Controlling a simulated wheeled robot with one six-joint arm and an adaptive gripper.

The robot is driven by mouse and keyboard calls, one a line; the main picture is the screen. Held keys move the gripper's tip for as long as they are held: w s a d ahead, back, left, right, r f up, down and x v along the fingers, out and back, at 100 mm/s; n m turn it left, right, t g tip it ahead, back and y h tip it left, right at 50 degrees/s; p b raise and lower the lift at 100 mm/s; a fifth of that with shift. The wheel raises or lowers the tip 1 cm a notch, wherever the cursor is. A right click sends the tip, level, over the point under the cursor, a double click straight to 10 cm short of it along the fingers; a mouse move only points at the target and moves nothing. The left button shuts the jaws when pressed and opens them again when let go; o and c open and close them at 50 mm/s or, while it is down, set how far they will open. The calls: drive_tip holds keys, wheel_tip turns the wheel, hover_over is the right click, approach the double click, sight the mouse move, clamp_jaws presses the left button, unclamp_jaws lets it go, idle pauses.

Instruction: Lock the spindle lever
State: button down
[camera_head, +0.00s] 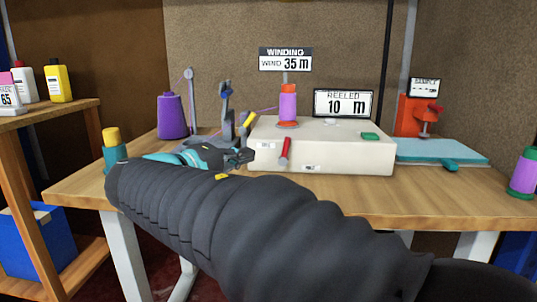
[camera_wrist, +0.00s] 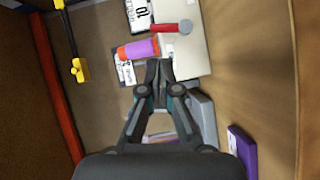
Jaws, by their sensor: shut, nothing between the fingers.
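The winding machine is a cream box (camera_head: 340,150) on the wooden bench, with a purple and orange spool (camera_head: 288,103) standing upright on top. A red lever (camera_head: 285,151) is on its front face, tilted slightly from upright; the labels beside it are too small to read. A yellow-handled lever (camera_head: 249,120) stands at the box's left end. I cannot tell which is the spindle lever. My gripper (camera_head: 250,155) is shut and empty by the box's front left corner, left of the red lever. The wrist view shows my closed fingertips (camera_wrist: 158,68), the spool (camera_wrist: 138,49) and the red lever (camera_wrist: 171,28).
A purple cone (camera_head: 171,117) and a grey-blue guide stand (camera_head: 227,108) are left of the box. Signs read "WIND 35 m" (camera_head: 285,60) and "REELED 10 m" (camera_head: 343,103). A teal plate (camera_head: 440,151) and an orange-red device (camera_head: 412,116) are at right.

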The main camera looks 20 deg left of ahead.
sight(284, 145)
drive_tip(key=x, duration=1.1)
drive_tip(key=shift+w+d, duration=0.1)
drive_tip(key=shift+w, duration=0.25)
